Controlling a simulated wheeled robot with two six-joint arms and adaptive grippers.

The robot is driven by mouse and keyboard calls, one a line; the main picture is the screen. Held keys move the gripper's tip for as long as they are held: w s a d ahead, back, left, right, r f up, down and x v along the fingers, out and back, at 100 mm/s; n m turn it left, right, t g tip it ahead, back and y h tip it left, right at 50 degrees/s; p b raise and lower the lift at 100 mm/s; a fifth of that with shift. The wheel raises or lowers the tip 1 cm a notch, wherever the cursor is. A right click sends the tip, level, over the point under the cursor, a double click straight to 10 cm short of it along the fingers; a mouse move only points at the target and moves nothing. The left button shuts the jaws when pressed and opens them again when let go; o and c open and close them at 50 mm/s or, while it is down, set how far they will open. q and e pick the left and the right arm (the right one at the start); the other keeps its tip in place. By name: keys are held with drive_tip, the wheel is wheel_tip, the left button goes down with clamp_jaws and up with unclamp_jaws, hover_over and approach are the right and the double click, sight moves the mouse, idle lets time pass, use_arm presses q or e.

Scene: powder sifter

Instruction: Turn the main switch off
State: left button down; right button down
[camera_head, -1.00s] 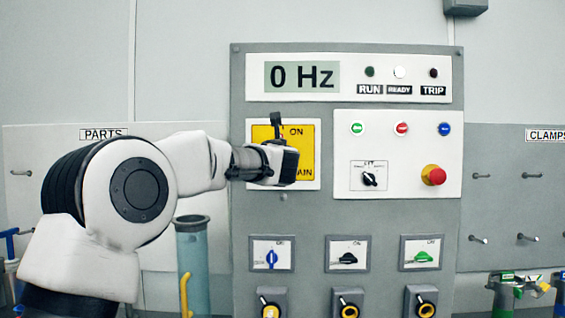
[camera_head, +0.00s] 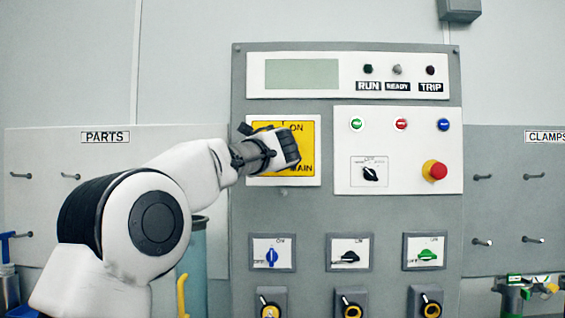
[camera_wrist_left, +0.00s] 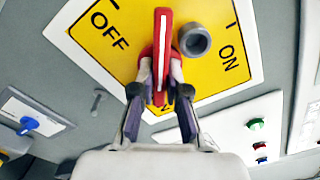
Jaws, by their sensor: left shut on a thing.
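The main switch shows in the left wrist view as a red handle (camera_wrist_left: 162,45) with a pale stripe, on a yellow plate (camera_wrist_left: 85,40) marked OFF and ON. The handle's upper end lies between the OFF and ON marks. My left gripper (camera_wrist_left: 161,72) is shut on the handle, one finger on each side. In the head view, my left gripper (camera_head: 284,150) covers much of the yellow plate (camera_head: 305,135); ON and MAIN show at its right, and the handle is largely hidden. My right gripper is not in view.
The display (camera_head: 302,73) above is blank and the three lamps beside it look unlit. Right of the plate are small buttons, a black selector (camera_head: 370,174) and a red emergency knob (camera_head: 435,171). A grey ring (camera_wrist_left: 195,40) stands close to the handle.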

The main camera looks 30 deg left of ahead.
use_arm(q)
drive_tip(key=n, duration=0.1)
drive_tip(key=n+b, duration=0.1)
drive_tip(key=n, duration=0.1)
drive_tip(key=n+b, duration=0.1)
drive_tip(key=shift+f, duration=0.25)
drive_tip(key=shift+n+b, duration=0.5)
drive_tip(key=shift+n, duration=0.9)
drive_tip(key=c, duration=1.2)
unclamp_jaws()
drive_tip(key=shift+r, duration=0.1)
drive_tip(key=shift+s, duration=0.15)
drive_tip(key=v, duration=0.7)
drive_tip(key=shift+s+d, duration=0.25)
drive_tip(key=shift+s, duration=0.05)
